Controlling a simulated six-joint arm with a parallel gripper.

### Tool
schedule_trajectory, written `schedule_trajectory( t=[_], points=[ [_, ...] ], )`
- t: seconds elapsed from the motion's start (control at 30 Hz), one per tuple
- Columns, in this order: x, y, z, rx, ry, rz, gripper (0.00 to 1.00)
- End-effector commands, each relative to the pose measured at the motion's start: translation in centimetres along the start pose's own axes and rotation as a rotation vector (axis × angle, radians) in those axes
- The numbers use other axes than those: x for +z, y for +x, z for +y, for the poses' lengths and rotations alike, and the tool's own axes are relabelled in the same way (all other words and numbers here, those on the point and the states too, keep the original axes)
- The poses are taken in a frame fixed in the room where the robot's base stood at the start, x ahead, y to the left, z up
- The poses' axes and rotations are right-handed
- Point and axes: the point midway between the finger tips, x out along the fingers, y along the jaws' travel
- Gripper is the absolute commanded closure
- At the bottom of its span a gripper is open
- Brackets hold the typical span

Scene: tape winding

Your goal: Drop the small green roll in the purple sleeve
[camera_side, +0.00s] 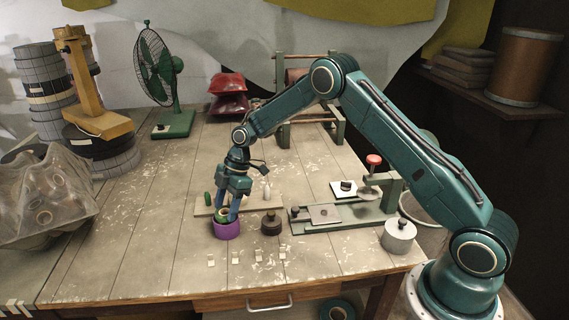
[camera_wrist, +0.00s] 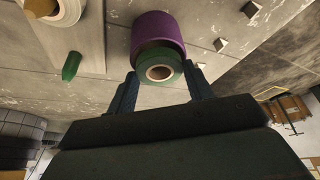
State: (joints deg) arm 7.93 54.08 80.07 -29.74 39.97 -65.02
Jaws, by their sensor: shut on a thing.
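The small green roll (camera_wrist: 158,56) has a pale core and sits between the two fingers of my gripper (camera_wrist: 160,73) in the wrist view. My gripper (camera_side: 227,211) is shut on it and points down in the side view. The purple sleeve (camera_side: 227,231) stands upright on the table directly below the fingertips. In the wrist view the purple sleeve (camera_wrist: 158,28) shows just beyond the roll, and the roll covers part of it. The roll is at the sleeve's mouth; I cannot tell how far inside it is. The sleeve's inside is hidden.
A pale board (camera_side: 255,203) behind the sleeve carries a small green peg (camera_side: 208,198). A dark brown cylinder (camera_side: 271,225) stands right of the sleeve, beside a green fixture (camera_side: 345,218). Several small pale pieces (camera_side: 236,261) lie in front.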

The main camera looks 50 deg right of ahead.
Motion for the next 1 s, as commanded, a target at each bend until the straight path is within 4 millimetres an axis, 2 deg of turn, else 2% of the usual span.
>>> schedule_trajectory(
  t=[0.33, 0.37, 0.47, 0.67, 0.77, 0.8, 1.0],
  points=[
    [0.01, 0.01, 0.01, 0.000, 0.000, 0.000, 0.70],
    [0.01, 0.01, 0.01, 0.000, 0.000, 0.000, 0.45],
    [0.01, 0.01, 0.01, 0.000, 0.000, 0.000, 0.25],
    [0.01, 0.00, 0.01, 0.000, 0.000, 0.000, 0.23],
    [0.02, 0.01, 0.00, 0.000, 0.000, 0.000, 0.07],
    [0.02, 0.01, 0.00, 0.000, 0.000, 0.000, 0.05],
    [0.01, 0.01, 0.00, 0.000, 0.000, 0.000, 0.05]
  ],
)
